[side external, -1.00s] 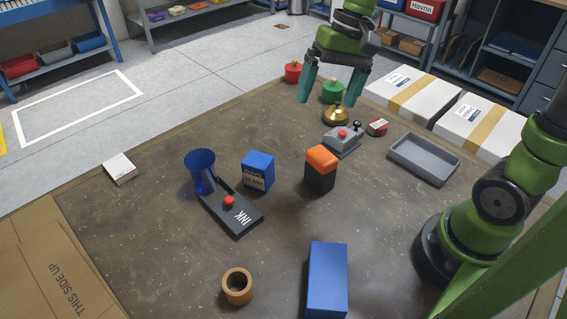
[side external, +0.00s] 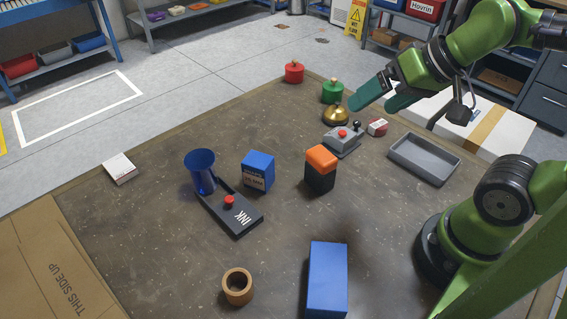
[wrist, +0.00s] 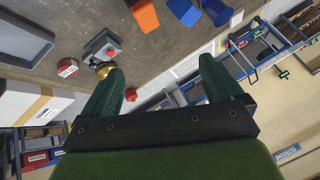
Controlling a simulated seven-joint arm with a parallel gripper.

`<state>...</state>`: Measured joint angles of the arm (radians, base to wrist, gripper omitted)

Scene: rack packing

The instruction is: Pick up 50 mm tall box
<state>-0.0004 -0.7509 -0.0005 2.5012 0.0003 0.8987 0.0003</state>
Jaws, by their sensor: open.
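No box reads clearly as 50 mm tall. A blue box with a white label (side external: 258,170) stands upright mid-table in the side view; its print is too small to read. A larger plain blue box (side external: 327,279) lies near the front. My gripper (side external: 370,106) is open and empty, above the table's far side near the brass bell (side external: 335,115). Its two green fingers (wrist: 160,68) are spread in the wrist view, with nothing between them.
A blue cup (side external: 201,172) stands beside a black base with a red button (side external: 238,214).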

